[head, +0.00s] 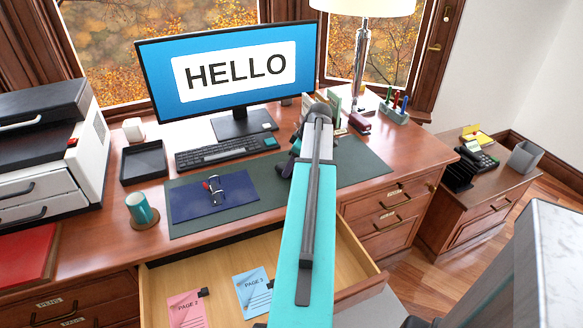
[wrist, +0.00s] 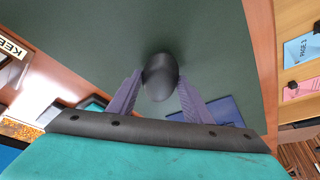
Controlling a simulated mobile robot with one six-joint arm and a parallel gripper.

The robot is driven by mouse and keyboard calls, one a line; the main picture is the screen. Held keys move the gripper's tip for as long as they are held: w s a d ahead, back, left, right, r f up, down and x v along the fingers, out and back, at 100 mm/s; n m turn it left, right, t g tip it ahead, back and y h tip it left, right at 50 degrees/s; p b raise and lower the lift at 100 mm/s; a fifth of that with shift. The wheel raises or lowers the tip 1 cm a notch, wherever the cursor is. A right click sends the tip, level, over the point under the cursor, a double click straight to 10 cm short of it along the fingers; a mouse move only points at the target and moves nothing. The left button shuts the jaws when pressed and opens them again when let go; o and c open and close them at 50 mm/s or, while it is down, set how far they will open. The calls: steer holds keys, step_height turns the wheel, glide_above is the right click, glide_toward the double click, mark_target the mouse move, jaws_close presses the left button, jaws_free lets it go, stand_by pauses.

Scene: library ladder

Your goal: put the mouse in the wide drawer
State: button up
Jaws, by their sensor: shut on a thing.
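The black mouse (wrist: 160,78) sits between the two purple-grey fingers of my gripper (wrist: 159,86) in the wrist view, over the green desk mat (wrist: 215,40). My gripper is shut on it. In the head view my gripper (head: 289,167) is above the right part of the mat, below the monitor, and the arm hides the mouse. I cannot tell whether the mouse touches the mat. The wide drawer (head: 358,262) is pulled open under the desk front, nearer than my gripper. It holds a pink page (head: 187,309) and a blue page (head: 253,288); my arm covers part of it.
A blue folder (head: 213,198) lies on the mat left of my gripper. A keyboard (head: 225,150) and monitor (head: 230,70) stand behind. A teal mug (head: 140,208) and printer (head: 55,150) are at left. A lamp (head: 361,50) and pen holder (head: 394,112) are at back right.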

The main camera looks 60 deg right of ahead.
step_height(320, 180, up, 2)
steer(key=shift+r, duration=0.1)
steer(key=shift+s+a+r, duration=0.15)
steer(key=shift+s, duration=0.05)
steer(key=s+a, duration=0.3)
steer(key=s, duration=0.1)
steer(key=s+a+r+b, duration=0.1)
steer(key=s+a, duration=0.2)
steer(key=s+a+b, duration=0.1)
steer(key=s+a, duration=0.3)
steer(key=shift+s+a+r, duration=0.1)
steer(key=shift+s+r, duration=0.15)
steer(key=shift+s, duration=0.05)
stand_by(0.6)
